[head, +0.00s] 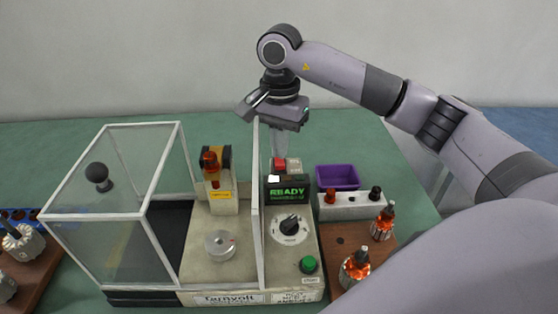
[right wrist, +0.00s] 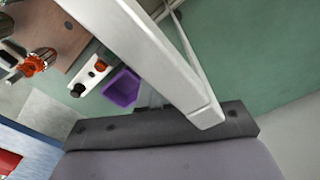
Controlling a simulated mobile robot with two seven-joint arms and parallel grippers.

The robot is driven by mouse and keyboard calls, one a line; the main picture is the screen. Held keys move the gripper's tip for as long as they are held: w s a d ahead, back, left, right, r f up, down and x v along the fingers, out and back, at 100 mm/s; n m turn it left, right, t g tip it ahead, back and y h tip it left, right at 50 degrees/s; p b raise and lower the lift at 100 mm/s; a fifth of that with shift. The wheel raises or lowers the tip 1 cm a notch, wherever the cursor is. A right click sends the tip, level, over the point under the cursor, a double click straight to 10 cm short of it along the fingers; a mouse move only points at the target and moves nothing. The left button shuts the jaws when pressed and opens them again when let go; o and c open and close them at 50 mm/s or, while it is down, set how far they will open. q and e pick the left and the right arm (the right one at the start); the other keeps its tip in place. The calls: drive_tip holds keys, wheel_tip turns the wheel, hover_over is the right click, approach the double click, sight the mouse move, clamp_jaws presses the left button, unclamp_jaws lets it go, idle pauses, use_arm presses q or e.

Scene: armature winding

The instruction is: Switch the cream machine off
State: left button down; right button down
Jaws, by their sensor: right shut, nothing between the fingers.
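The cream machine (head: 225,262) stands on the green bench with a clear hood (head: 105,200) on its left part. Its display (head: 289,192) reads READY in green. Below the display are a black dial (head: 290,226) and a green button (head: 309,264). A red switch (head: 280,164) sits at the back of the control panel. My right gripper (head: 279,152) is shut and empty, pointing down just behind and above the red switch; I cannot tell whether it touches. My left gripper is not in view.
A purple bin (head: 337,177) and a white block with red and black terminals (head: 350,206) stand right of the machine. A brown board (head: 345,250) there holds copper-wound armatures. Another brown board (head: 30,272) is at far left. A pale hood edge (right wrist: 165,60) crosses close in the right wrist view.

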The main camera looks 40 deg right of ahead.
sight(280, 164)
drive_tip(key=shift+f+b, duration=0.75)
drive_tip(key=shift+f, duration=0.4)
idle(0.4)
wheel_tip(280, 164, up, 7)
drive_tip(key=p, duration=0.5)
idle(0.8)
